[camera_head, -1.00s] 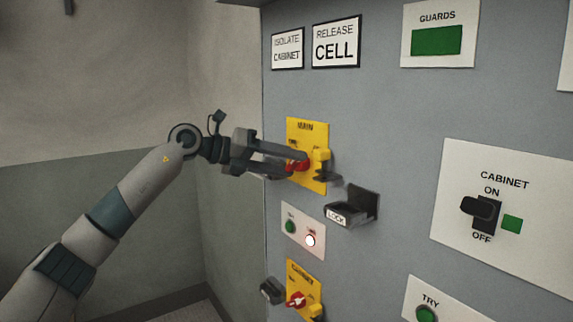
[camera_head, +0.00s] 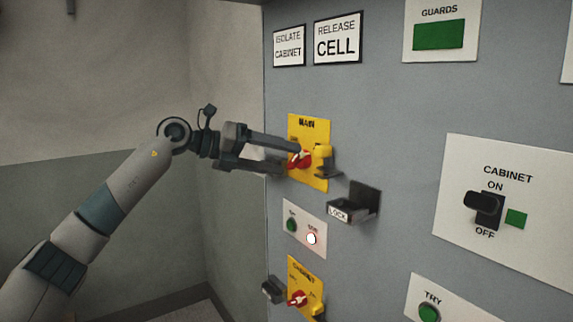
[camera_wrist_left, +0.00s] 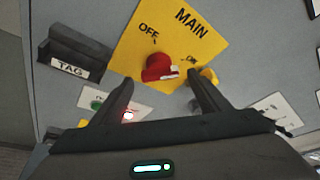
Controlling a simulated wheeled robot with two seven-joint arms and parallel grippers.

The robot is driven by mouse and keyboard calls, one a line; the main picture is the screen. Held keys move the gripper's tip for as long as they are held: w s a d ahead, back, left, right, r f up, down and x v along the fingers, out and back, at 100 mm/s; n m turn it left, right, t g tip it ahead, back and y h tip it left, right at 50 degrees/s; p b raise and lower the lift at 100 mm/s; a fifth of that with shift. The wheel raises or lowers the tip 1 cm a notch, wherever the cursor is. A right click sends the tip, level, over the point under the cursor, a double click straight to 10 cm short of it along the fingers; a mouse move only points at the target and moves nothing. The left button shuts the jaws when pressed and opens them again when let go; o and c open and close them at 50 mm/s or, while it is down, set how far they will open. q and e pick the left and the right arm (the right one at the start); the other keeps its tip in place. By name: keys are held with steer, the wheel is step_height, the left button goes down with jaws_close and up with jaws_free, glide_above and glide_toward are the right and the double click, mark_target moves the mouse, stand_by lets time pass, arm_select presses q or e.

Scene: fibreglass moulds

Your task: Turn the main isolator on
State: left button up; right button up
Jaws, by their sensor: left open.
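The main isolator is a red rotary knob (camera_head: 300,161) on a yellow plate (camera_head: 310,124) marked MAIN. In the left wrist view the red knob (camera_wrist_left: 158,66) has a white mark on its right side, towards the ON label; OFF is printed above it. My left gripper (camera_head: 291,160) is open at the plate, with one finger overlapping the knob region in the head view. In the left wrist view the fingertips of my left gripper (camera_wrist_left: 162,80) stand apart on either side of the knob, which is beyond them; contact cannot be told. My right gripper is not in view.
A yellow catch (camera_head: 322,155) sits right of the knob. A LOCK holder (camera_head: 355,205) juts out below right. Below are a lamp plate (camera_head: 302,229) with a bright lamp, and a CABINET isolator (camera_head: 298,299). A TAG holder (camera_wrist_left: 70,60) shows in the wrist view.

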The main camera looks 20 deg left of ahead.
arm_select(q)
steer(key=b+v, duration=0.4)
steer(key=v, duration=1.1)
steer(key=shift+b, duration=0.3)
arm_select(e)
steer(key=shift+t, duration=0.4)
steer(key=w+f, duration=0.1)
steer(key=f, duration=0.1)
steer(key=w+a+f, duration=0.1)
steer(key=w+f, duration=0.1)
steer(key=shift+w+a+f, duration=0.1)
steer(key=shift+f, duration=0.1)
arm_select(q)
steer(key=shift+f, duration=0.1)
